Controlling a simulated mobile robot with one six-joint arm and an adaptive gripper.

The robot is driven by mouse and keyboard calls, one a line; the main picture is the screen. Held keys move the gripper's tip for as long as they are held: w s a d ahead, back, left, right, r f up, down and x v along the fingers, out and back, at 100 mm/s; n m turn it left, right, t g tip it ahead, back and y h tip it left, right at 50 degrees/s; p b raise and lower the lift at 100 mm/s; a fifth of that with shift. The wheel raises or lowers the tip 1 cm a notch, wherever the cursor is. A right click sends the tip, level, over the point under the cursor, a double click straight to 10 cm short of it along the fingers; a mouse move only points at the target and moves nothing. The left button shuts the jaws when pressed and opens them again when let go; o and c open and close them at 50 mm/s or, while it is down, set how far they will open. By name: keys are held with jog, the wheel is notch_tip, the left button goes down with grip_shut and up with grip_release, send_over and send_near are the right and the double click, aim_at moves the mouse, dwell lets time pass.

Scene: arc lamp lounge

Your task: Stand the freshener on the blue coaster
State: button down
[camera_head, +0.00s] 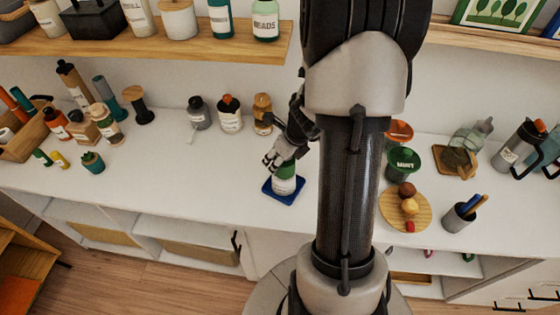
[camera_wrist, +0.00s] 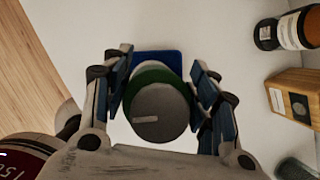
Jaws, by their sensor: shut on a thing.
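The freshener (camera_head: 285,184) is a small upright bottle with a white and green body; its round grey top (camera_wrist: 160,112) and green shoulder (camera_wrist: 158,75) show in the wrist view. The blue coaster (camera_head: 270,190) lies flat on the white counter, directly under the freshener in the head view. A blue strip of the coaster (camera_wrist: 165,57) shows beyond the bottle in the wrist view. My gripper (camera_head: 279,158) is shut on the freshener, with one finger on each side. The bottle hides most of the coaster, and I cannot tell whether its base touches it.
Behind the gripper stand an amber bottle (camera_head: 262,113), a white jar with an orange lid (camera_head: 230,114) and a grey jar (camera_head: 199,113). Right of my arm are a green tub (camera_head: 403,164), a round wooden board (camera_head: 402,220) and a pen cup (camera_head: 458,219). Counter left of the coaster is clear.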

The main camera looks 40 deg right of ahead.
jog(key=shift+r, duration=0.1)
jog(key=c, duration=0.6)
grip_release()
jog(key=p+v, duration=0.7)
jog(key=v, duration=0.5)
